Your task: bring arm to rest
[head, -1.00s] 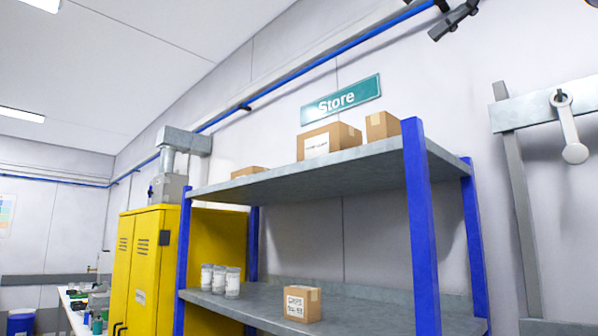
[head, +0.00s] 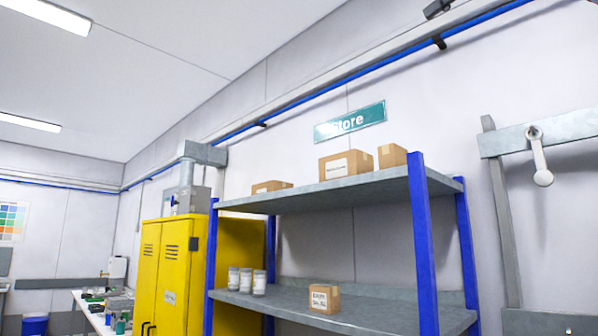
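Neither of my grippers shows in the head view, and no part of my arms can be made out. The view looks up at a storage rack with blue posts and grey shelves (head: 345,193). No object held by me is visible.
Cardboard boxes (head: 346,165) sit on the top shelf; a small box (head: 324,298) and white jars (head: 246,280) are on the lower one. A yellow cabinet (head: 172,270) stands left of the rack, with a cluttered bench (head: 90,305) beyond. A lever (head: 538,160) is mounted at right.

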